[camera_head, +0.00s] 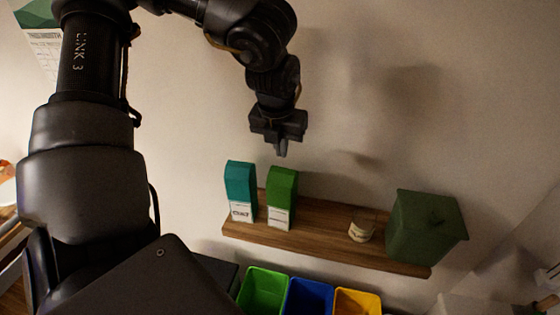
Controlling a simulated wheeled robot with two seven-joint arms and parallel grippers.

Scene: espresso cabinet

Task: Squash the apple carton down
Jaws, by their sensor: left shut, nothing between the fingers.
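Two upright cartons stand side by side on the left half of a wooden shelf (325,236). One is a teal carton (240,188) with a white lower part, and the other is a green carton (282,193) with a white lower part. Their labels are too small to read, so I cannot tell from print which is the apple one. Both look full height and uncrushed. My left gripper (281,148) hangs above the green carton, fingers pointing down and shut, empty and apart from it. My right gripper is not in view.
A small pale cup-like object (361,231) and a large dark green box (428,232) stand on the shelf's right half. Below are a green bin (263,291), a blue bin (308,297) and a yellow bin (357,302). The shelf's middle is clear. A wall stands behind.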

